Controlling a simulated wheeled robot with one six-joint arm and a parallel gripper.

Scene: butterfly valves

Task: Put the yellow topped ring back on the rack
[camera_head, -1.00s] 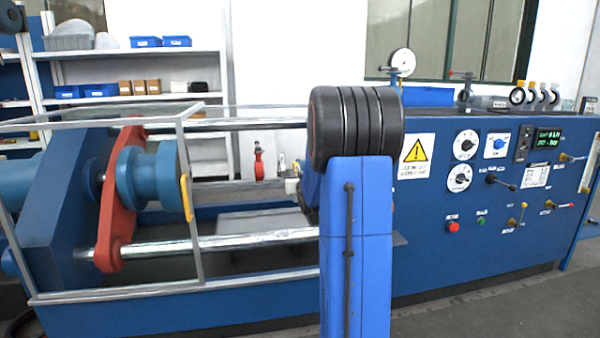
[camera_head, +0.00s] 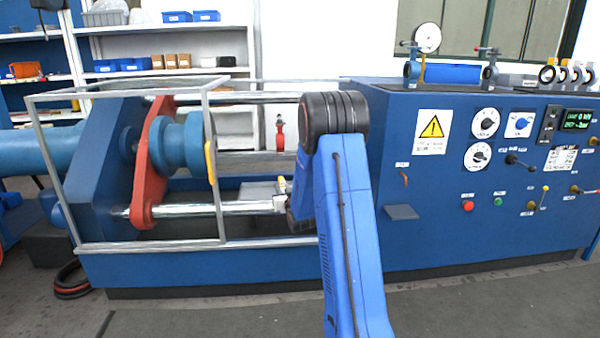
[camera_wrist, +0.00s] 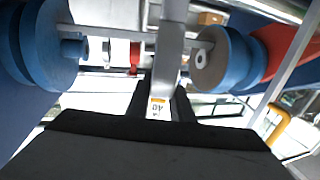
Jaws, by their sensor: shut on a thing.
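The rack of rings (camera_head: 547,75) stands on top of the blue machine at the far right.
The blue machine (camera_head: 250,270) fills the middle, with a metal-framed guard (camera_head: 217,190) at the left and a red crosshead (camera_head: 155,150) inside it. A gauge (camera_head: 427,38) and a blue cylinder (camera_head: 450,73) stand on top. The grey floor in front is clear.

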